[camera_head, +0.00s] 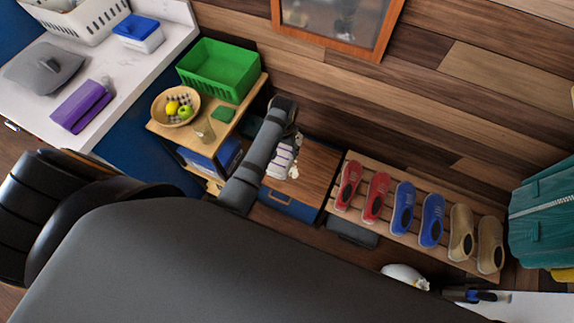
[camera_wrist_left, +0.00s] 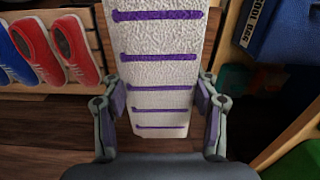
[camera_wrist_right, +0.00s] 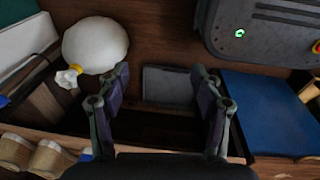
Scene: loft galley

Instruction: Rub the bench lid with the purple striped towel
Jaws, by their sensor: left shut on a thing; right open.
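The purple striped towel (camera_head: 281,161), white with purple stripes, is in my left gripper (camera_head: 285,145) over the wooden bench lid (camera_head: 318,170). The left wrist view shows the towel (camera_wrist_left: 160,75) hanging between the shut fingers (camera_wrist_left: 160,105). Whether it touches the lid, I cannot tell. The bench has a blue front (camera_head: 288,205) below the lid. My arm and the towel hide the lid's left part. My right gripper (camera_wrist_right: 160,105) is open and empty in the right wrist view; I do not make it out in the head view.
Right of the bench, a slatted rack (camera_head: 350,208) holds red, blue and tan shoes. To its left, a small shelf (camera_head: 160,130) carries a green basket (camera_head: 218,72) and a fruit bowl (camera_head: 162,108). A white bag (camera_wrist_right: 95,45) lies near my right gripper.

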